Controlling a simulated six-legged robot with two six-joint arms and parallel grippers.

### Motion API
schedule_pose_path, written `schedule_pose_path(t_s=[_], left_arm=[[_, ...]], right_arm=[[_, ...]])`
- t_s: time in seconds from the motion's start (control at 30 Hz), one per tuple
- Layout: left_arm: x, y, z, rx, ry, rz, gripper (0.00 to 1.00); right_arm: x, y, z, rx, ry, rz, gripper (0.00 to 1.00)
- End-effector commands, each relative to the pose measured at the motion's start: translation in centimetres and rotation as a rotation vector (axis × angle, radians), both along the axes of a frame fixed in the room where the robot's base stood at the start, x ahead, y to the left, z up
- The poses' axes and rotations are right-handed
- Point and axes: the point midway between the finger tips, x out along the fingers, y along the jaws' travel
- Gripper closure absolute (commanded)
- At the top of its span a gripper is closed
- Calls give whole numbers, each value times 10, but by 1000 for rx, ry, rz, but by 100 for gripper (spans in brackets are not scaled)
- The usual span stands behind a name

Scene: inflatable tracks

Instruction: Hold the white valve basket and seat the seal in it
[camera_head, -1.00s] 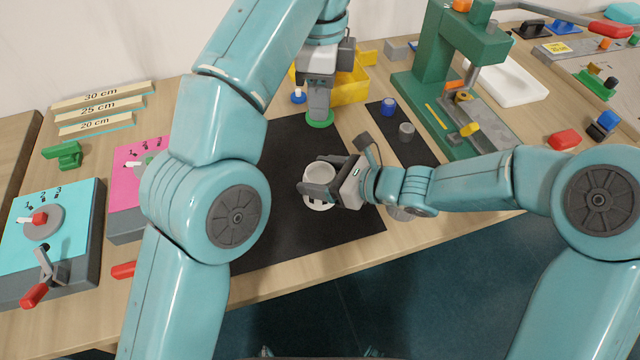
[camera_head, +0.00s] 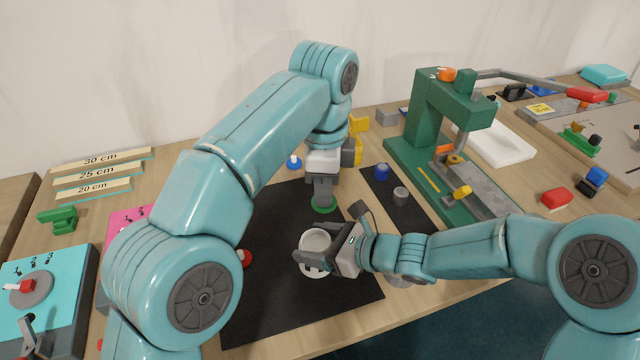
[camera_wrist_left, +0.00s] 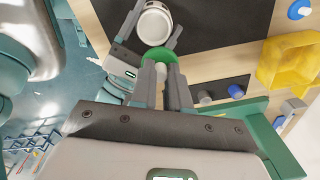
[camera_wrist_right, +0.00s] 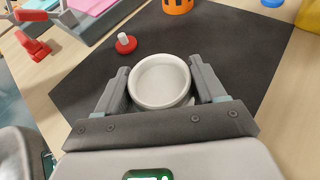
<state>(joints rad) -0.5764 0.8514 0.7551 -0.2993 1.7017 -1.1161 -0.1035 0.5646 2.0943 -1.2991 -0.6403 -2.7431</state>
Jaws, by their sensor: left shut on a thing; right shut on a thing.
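The white valve basket (camera_head: 316,243) is a round open cup over the black mat, its opening facing up. My right gripper (camera_wrist_right: 163,84) is shut on it, with one finger on each side. The green ring-shaped seal (camera_head: 323,209) is at the tips of my left gripper (camera_head: 322,200), which is shut on it and points down. In the head view the seal is just behind the basket, with a small gap. In the left wrist view the seal (camera_wrist_left: 158,57) appears close to the basket (camera_wrist_left: 153,23). The basket's underside is hidden.
The black mat (camera_head: 270,300) is mostly clear. A red piece with a white peg (camera_wrist_right: 125,43) lies left of the basket. Blue (camera_head: 382,171) and grey (camera_head: 400,195) cylinders stand on a dark strip at right, beside the green press (camera_head: 425,115). A yellow bin (camera_wrist_left: 290,60) is behind.

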Motion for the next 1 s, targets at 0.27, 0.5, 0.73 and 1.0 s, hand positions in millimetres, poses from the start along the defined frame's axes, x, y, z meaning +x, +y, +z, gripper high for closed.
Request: schedule_pose_path(t_s=[0.27, 0.5, 0.73, 1.0], left_arm=[[-9, 15, -7, 8, 21, 4, 100], [-10, 15, -34, 10, 23, 4, 100], [-9, 15, -65, 10, 23, 4, 100], [-9, 15, -92, 9, 20, 4, 100]], right_arm=[[0, 0, 0, 1, 0, 0, 66], [0, 0, 0, 1, 0, 0, 66], [0, 0, 0, 1, 0, 0, 66], [0, 0, 0, 1, 0, 0, 66]])
